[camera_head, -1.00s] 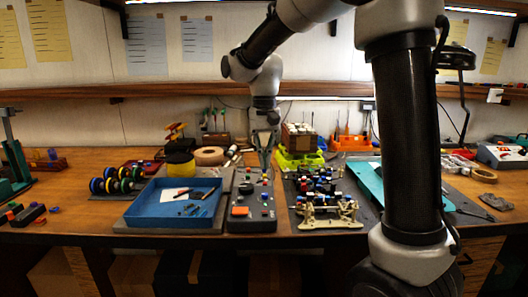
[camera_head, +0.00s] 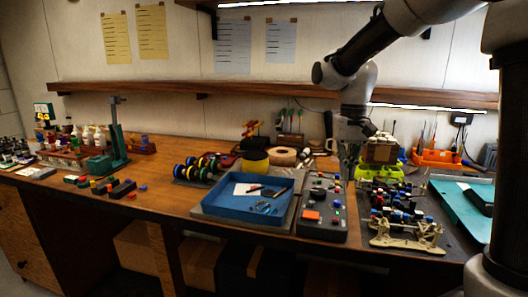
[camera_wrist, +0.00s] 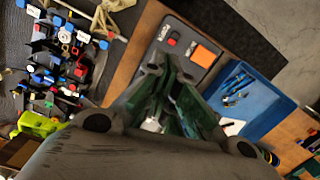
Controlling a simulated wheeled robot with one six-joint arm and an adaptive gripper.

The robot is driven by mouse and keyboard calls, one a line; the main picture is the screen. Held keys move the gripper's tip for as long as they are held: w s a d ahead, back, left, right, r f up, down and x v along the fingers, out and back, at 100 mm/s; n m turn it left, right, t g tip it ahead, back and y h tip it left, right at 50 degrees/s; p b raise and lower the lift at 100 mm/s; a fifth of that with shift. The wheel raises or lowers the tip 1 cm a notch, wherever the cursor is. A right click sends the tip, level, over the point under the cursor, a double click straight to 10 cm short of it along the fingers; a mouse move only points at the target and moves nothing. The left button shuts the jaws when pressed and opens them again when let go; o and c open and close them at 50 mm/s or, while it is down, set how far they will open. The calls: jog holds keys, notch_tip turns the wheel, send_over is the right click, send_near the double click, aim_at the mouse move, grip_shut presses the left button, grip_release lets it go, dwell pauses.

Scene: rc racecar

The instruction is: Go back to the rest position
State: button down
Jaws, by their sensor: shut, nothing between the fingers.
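My gripper (camera_head: 347,172) hangs from my arm over the back of the dark control box (camera_head: 322,226), which has an orange patch and small coloured buttons. In the wrist view my gripper (camera_wrist: 172,118) points toward the same control box (camera_wrist: 190,45), with its green-grey fingers close together and nothing seen held. The racecar chassis parts (camera_head: 405,232), with beige ends and several blue, red and black pieces, lie on a dark mat to the right of the gripper. The gripper looks clear of them.
A blue tray (camera_head: 222,211) with small tools stands left of the control box. Wheels (camera_head: 203,167), a yellow roll (camera_head: 255,161), a lime-green bin (camera_head: 380,171) and an orange bin (camera_head: 437,158) stand around. A teal tray (camera_head: 462,208) is at right. A shelf (camera_head: 280,93) runs above the bench.

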jog(key=s+d+r+t, duration=0.1)
jog(key=s+d+t, duration=0.1)
jog(key=s+d, duration=0.4)
jog(key=s+d+r+t, duration=0.2)
jog(key=s+d, duration=0.3)
jog(key=s, duration=1)
jog(key=shift+s+d+r+n+t, duration=0.3)
jog(key=shift+s+d+n+t, duration=0.1)
jog(key=shift+t, duration=0.4)
